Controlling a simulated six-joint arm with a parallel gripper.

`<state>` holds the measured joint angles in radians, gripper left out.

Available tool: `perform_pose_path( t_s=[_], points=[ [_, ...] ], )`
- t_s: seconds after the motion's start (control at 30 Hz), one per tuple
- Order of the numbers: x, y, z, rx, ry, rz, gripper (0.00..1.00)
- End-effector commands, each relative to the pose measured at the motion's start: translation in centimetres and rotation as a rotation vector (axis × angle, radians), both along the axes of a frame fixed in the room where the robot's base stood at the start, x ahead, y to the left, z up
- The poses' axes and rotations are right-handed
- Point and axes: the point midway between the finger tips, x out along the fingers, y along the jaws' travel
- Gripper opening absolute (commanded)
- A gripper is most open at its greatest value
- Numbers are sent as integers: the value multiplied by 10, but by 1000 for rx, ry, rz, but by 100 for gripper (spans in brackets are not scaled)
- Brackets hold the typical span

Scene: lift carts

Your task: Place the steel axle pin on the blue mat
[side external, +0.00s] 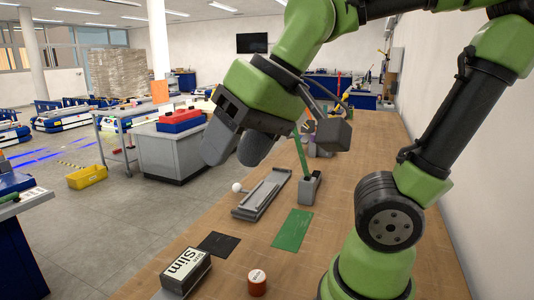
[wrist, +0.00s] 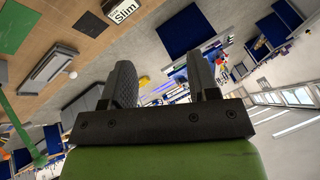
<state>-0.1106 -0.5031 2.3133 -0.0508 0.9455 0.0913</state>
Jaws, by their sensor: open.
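My gripper (side external: 236,150) hangs in the air above and to the left of the wooden table, with its two fingers apart. In the wrist view my gripper (wrist: 162,76) has nothing between its fingers. I cannot make out a steel axle pin in either view. I cannot make out a blue mat on the table either; the flat mats there look green (side external: 292,230) and black (side external: 218,244). My arm covers part of the table at the right.
A long grey tray (side external: 262,195) lies mid-table with a white ball (side external: 237,187) at its left. A grey block (side external: 310,190) with a green upright stands beside it. A Slim box (side external: 186,270) and an orange-brown can (side external: 257,283) are at the near end.

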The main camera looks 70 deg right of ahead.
Motion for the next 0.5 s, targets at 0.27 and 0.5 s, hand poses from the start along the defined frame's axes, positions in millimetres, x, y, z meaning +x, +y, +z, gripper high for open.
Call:
perform_pose_path(
  t_s=[0.27, 0.5],
  points=[
    [-35, -17, -10, -15, -113, -40, 55],
    [-36, -17, -11, -16, -115, -40, 55]
  ],
)
